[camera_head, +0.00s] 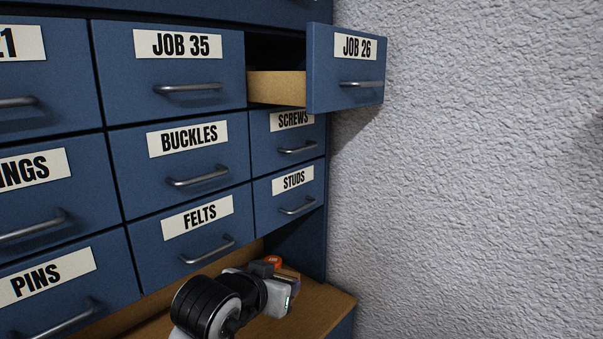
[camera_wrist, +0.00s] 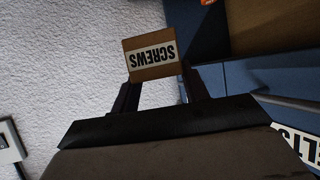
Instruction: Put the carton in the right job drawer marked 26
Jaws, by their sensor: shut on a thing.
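A small brown carton (camera_wrist: 151,71) with a white label reading SCREWS, upside down in the wrist view, is between the two fingers of my gripper (camera_wrist: 155,82). The gripper is shut on it. In the camera_head view my gripper (camera_head: 288,280) is low, over the wooden ledge under the drawers, and hides most of the carton. The drawer marked JOB 26 (camera_head: 327,82) is at the top right, above my gripper, pulled well out. Its pale wooden side shows; its inside floor is hidden from view.
The JOB 35 drawer (camera_head: 190,70) is shut, left of JOB 26. Shut drawers marked SCREWS (camera_head: 268,145), STUDS (camera_head: 272,205) and FELTS (camera_head: 160,250) lie below. An orange thing (camera_head: 273,261) shows behind my gripper. A rough white wall (camera_head: 470,180) bounds the right.

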